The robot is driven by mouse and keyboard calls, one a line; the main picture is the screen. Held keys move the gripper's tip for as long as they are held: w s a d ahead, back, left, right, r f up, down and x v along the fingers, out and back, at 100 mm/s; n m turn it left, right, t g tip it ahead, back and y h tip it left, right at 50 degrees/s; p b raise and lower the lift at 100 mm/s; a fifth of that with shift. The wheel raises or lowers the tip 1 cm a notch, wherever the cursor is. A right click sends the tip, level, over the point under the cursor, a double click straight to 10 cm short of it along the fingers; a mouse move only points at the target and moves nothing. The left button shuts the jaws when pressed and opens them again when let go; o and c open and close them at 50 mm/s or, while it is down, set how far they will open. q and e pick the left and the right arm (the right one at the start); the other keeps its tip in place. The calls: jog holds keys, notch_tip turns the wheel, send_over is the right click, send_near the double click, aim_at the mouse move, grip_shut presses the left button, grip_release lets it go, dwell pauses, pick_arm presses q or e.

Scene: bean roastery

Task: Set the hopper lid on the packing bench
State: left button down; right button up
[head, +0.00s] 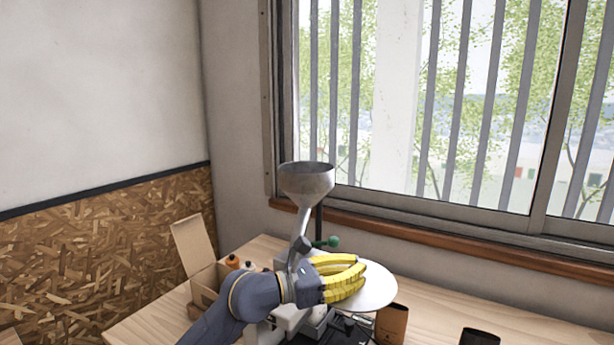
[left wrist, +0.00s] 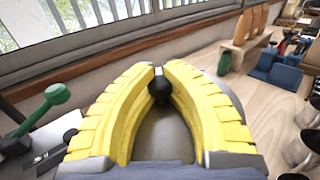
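The hopper lid is a pale round disc (head: 378,288) beyond my left gripper in the head view. In the left wrist view its grey surface (left wrist: 160,138) shows between the fingers, with a dark round knob (left wrist: 159,88) at the fingertips. My left gripper (head: 358,277) has yellow fingers that close in on this knob; it also fills the left wrist view (left wrist: 159,75). The lid looks held above the packing bench (head: 440,315), but the gap under it is hard to judge. The metal hopper (head: 307,182) stands open at the top, left of the lid. My right gripper is not in view.
A green-knobbed lever (head: 332,242) stands close to my left gripper. An open cardboard box (head: 205,285) and small bottles (head: 233,262) are left. Bare bench lies right of the lid, below the window.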

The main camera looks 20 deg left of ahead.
pick_arm(q)
jog(key=w+a+r+n+t+y, duration=0.1)
jog(key=w+a+r, duration=0.2)
jog(key=w+r, duration=0.7)
jog(key=w+a+r+n+t+y, duration=0.1)
jog(key=w+a+r+t+y, duration=0.2)
jog(key=r, duration=1.3)
jog(key=w+a+r+n, duration=0.1)
jog(key=w+a+r, duration=0.2)
jog(key=w+r, duration=0.7)
jog(key=a+r+n+y, duration=0.1)
jog(key=a+r+n, duration=0.1)
jog(key=a+r, duration=0.4)
jog(key=w+a+f+t+y, duration=0.1)
jog(key=w+a+f, duration=0.3)
jog(key=w, duration=0.1)
jog(key=shift+y, duration=0.3)
jog(key=shift+w+a, duration=0.1)
jog(key=shift+w, duration=0.05)
notch_tip(320, 180, down, 20)
jog(key=shift+r, duration=0.15)
jog(key=c, duration=1.5)
grip_release()
jog(key=shift+c, duration=0.2)
